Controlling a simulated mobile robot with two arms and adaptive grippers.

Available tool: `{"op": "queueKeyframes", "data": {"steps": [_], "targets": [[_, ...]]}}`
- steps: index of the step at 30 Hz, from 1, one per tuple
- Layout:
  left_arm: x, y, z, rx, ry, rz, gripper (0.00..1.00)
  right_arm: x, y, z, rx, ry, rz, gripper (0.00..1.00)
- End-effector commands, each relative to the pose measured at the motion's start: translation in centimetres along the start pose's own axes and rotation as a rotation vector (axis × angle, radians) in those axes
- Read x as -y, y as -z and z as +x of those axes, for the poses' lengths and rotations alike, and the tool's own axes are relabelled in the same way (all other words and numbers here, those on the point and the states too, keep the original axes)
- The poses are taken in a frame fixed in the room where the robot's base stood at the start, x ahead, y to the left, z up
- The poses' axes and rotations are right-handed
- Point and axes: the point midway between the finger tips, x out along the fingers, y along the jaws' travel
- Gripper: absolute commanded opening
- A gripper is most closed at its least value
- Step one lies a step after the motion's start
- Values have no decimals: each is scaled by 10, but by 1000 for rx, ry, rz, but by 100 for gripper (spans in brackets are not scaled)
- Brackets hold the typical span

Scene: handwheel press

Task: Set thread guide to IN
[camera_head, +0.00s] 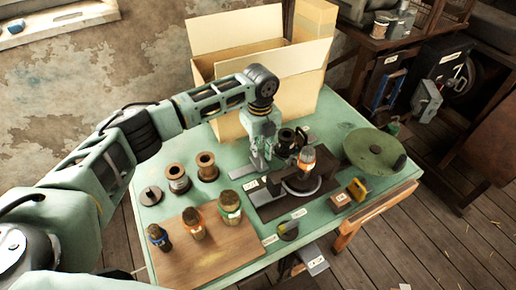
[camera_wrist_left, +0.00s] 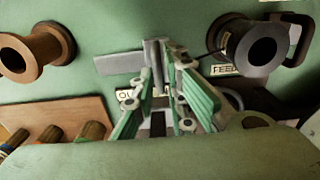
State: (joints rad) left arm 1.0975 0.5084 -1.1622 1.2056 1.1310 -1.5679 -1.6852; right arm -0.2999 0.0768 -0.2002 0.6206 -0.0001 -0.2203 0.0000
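A grey metal piece with an upright tab and a flat plate, which looks like the thread guide (camera_wrist_left: 120,63), stands on the green table in the left wrist view. A partly covered label (camera_wrist_left: 126,93) beside it seems to read OUT; a label also shows in the head view (camera_head: 250,184). My left gripper (camera_head: 261,162) points down at the table left of the small press (camera_head: 302,182). In the left wrist view its fingers (camera_wrist_left: 162,80) are apart, with the tab at or between their tips. Contact cannot be told. My right gripper is not in view.
Spools (camera_head: 206,166) stand left of the gripper, and a black-topped feed part (camera_head: 286,140) stands close on its right. A wooden board (camera_head: 205,250) with several bottles is in front. A cardboard box (camera_head: 285,85) stands behind, and a green dish (camera_head: 374,150) lies right.

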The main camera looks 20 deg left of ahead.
Motion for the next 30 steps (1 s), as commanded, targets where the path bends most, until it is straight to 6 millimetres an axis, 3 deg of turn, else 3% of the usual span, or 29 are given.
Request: {"op": "queueKeyframes", "data": {"steps": [4,15,30], "targets": [[1,0,-1,0,2,1,26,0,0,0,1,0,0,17],[1,0,-6,0,1,2,26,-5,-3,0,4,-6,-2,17],[2,0,-100,1,3,2,26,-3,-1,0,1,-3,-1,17]]}}
